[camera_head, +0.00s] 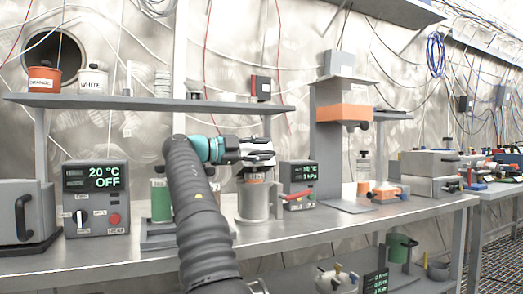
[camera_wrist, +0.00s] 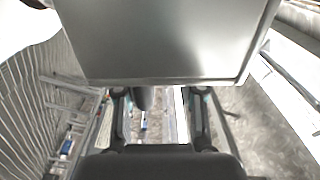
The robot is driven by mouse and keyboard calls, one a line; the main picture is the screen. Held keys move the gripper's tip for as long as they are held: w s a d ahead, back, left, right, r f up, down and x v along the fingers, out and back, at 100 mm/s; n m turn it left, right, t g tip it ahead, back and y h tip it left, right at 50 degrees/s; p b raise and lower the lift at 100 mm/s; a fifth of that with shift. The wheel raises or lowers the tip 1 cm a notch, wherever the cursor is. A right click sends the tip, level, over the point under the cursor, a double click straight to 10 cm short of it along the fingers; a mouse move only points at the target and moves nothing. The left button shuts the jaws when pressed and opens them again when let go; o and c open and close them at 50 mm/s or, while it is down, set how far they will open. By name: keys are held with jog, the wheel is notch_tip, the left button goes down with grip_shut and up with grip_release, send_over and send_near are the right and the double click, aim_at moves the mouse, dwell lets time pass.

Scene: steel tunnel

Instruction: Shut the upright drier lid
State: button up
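No lid standing upright can be made out for certain. A grey box with a dark handle (camera_head: 24,212), possibly the drier, stands at the far left of the bench beside a control unit (camera_head: 95,195) reading 20 °C OFF. My gripper (camera_head: 262,152) is far to the right of that box, just above a metal canister (camera_head: 254,203), and points right. In the wrist view my gripper (camera_wrist: 160,110) has its fingers apart, with no object clearly held between them. A flat grey panel (camera_wrist: 165,40) fills the top of that view close by; I cannot tell what it belongs to.
A shelf (camera_head: 150,102) with an orange pot (camera_head: 44,79) and a white pot (camera_head: 93,80) runs above the bench. A grey stand with an orange block (camera_head: 342,113) rises right of my gripper. Stacked grey boxes (camera_head: 430,164) stand farther right. A green bottle (camera_head: 160,201) is left of my arm.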

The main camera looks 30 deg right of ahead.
jog(key=shift+a, duration=0.1)
jog(key=w+a, duration=0.1)
jog(key=a, duration=0.6)
jog(key=shift+w+a, duration=0.15)
jog(key=shift+a, duration=0.25)
dwell(0.5)
